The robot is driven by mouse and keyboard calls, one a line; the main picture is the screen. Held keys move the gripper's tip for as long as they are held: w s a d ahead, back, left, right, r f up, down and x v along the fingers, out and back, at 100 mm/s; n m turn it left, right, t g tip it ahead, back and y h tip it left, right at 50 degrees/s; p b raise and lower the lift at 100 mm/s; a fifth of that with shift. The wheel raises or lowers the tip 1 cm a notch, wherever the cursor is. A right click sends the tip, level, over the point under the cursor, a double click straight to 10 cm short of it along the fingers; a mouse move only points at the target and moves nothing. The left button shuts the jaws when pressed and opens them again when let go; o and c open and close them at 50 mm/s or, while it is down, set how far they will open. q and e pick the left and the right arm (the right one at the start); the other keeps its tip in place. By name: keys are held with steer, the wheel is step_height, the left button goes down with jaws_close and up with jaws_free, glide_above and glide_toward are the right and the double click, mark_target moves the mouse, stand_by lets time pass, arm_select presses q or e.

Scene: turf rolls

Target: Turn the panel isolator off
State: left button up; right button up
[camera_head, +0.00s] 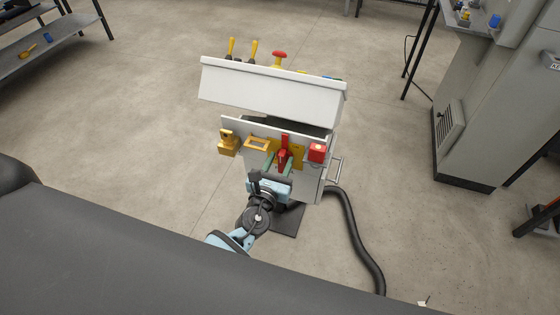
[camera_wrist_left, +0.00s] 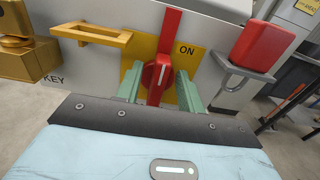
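The panel isolator is a red rotary handle (camera_head: 283,159) on a yellow plate on the front of a pale control box. In the left wrist view the handle (camera_wrist_left: 157,78) stands upright, beside the printed word ON on the yellow plate (camera_wrist_left: 188,66). My left gripper (camera_head: 279,165) is at the box front, its green fingers on either side of the handle's lower part. In the left wrist view the gripper (camera_wrist_left: 160,88) is open around the handle, with a narrow gap visible at the right finger. My right gripper is not in view.
A brass key fitting (camera_head: 228,146) and a yellow bracket (camera_head: 257,145) sit left of the isolator; a red block (camera_head: 317,152) sits right. A white sloped panel (camera_head: 272,91) rises behind. A black hose (camera_head: 352,235) runs along the floor. A grey cabinet (camera_head: 480,110) stands right.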

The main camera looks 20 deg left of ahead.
arm_select(q)
steer(key=shift+w, duration=0.25)
jaws_close()
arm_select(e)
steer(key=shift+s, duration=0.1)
